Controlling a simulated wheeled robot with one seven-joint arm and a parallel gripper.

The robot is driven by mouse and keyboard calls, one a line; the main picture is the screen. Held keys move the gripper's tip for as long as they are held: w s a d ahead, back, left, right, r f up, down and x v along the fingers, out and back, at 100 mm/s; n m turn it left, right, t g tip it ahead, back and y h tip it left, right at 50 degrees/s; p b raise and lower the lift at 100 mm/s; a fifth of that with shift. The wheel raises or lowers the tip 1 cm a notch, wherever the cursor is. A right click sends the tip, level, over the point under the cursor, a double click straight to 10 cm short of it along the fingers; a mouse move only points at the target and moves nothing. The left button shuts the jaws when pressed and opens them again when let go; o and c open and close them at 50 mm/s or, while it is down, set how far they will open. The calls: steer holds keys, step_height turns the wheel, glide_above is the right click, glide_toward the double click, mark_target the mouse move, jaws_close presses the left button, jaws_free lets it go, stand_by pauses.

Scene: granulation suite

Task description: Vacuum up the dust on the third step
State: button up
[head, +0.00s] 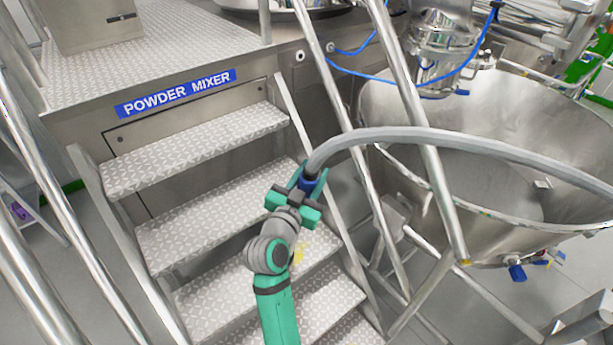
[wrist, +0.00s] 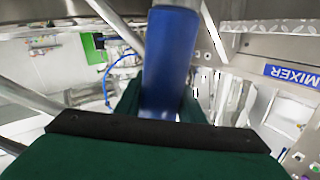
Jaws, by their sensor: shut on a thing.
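My gripper (head: 306,186) is shut on the blue vacuum nozzle (head: 310,184) at the end of a grey hose (head: 430,135). In the wrist view the blue nozzle (wrist: 168,65) stands between the green fingers and hides much of the grip. Yellow dust (head: 298,254) shows on the right part of a metal step (head: 212,296), third from the top among the steps in view. My arm covers part of this step, so some dust may be hidden. The gripper and nozzle appear above the stairs, apart from the dust. The nozzle's mouth cannot be seen clearly.
Steel handrails (head: 400,85) flank the stairs on both sides. A large steel bowl (head: 480,180) stands to the right, and the hose arches in front of it. A blue POWDER MIXER sign (head: 178,93) is on the platform edge above the top step (head: 195,148).

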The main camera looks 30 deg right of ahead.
steer(key=w+d, duration=0.2)
steer(key=d, duration=0.8)
steer(key=shift+r, duration=0.15)
stand_by(0.8)
steer(key=shift+s+r, duration=0.1)
stand_by(0.6)
step_height(320, 180, up, 8)
stand_by(0.6)
stand_by(0.5)
